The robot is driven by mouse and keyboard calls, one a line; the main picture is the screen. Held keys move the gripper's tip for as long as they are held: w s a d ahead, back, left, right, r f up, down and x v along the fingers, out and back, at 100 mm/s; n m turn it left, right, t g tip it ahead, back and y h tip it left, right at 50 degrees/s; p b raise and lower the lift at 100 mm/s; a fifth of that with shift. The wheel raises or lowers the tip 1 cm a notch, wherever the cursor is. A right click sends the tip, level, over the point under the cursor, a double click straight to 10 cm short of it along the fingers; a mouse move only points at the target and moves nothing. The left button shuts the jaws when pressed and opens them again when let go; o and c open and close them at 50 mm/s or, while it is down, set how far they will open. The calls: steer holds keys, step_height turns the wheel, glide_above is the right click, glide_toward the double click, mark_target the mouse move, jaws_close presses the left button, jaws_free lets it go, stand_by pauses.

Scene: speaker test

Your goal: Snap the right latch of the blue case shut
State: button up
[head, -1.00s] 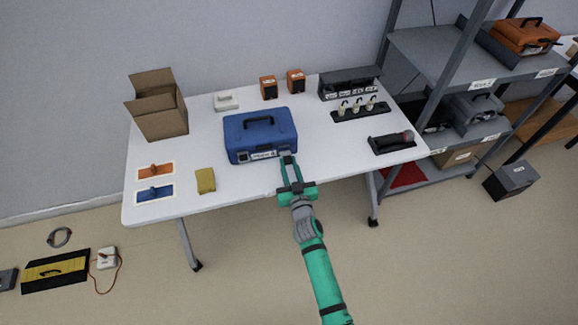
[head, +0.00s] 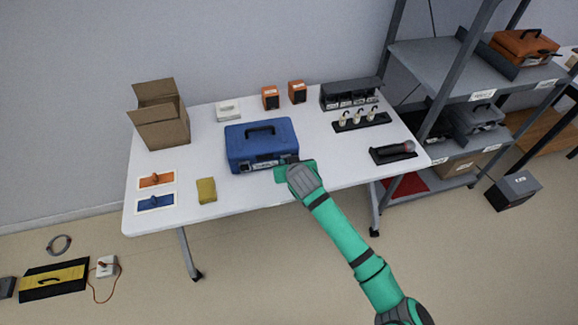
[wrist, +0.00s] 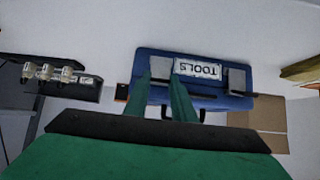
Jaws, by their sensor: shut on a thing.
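The blue case (head: 262,141) stands upright on the white table with its lid down and handle on top. Its front carries a TOOLS label, upside down in the wrist view (wrist: 198,68). The right latch (wrist: 161,66) is a grey plate, at left in the wrist view. My gripper (wrist: 162,84) has its green fingers at this plate and is shut on it. In the head view my gripper (head: 290,162) is at the case's front right corner, and my wrist hides the right latch. The left latch (wrist: 237,79) is clear of my fingers. The right latch's exact angle is unclear.
A yellow block (head: 206,190) lies left of the case, with a cardboard box (head: 163,120) behind it. A black rack of pale bottles (head: 360,120) and a dark tool holder (head: 392,152) stand to the right. The front table edge is under my arm.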

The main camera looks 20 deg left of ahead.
steer(key=shift+w+a+r+g, duration=0.15)
steer(key=shift+w+g, duration=0.05)
steer(key=shift+g, duration=0.2)
steer(key=o, duration=1.1)
steer(key=shift+c, duration=0.2)
steer(key=v, duration=1)
steer(key=shift+s+r, duration=0.3)
